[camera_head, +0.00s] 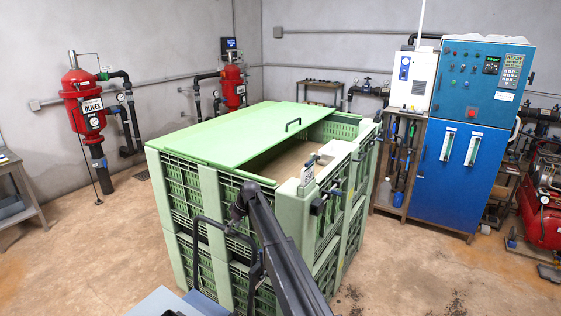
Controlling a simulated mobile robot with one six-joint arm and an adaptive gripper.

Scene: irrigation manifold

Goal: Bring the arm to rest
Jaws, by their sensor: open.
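My dark arm (284,248) rises from the bottom edge toward the near corner of a green slatted crate. Its far end bends down there, and my gripper (235,217) shows as a small dark shape in front of the crate's near side. It is open, with nothing seen between its fingers. The fingers are small and dark against the slats, so I cannot tell whether they touch anything.
The large green crate (207,195) fills the middle, its green lid (235,133) partly covering the top. A blue control cabinet (460,170) stands right, a red compressor (545,200) at the right edge. Red filters (85,105) stand at the left wall. Floor is clear at left.

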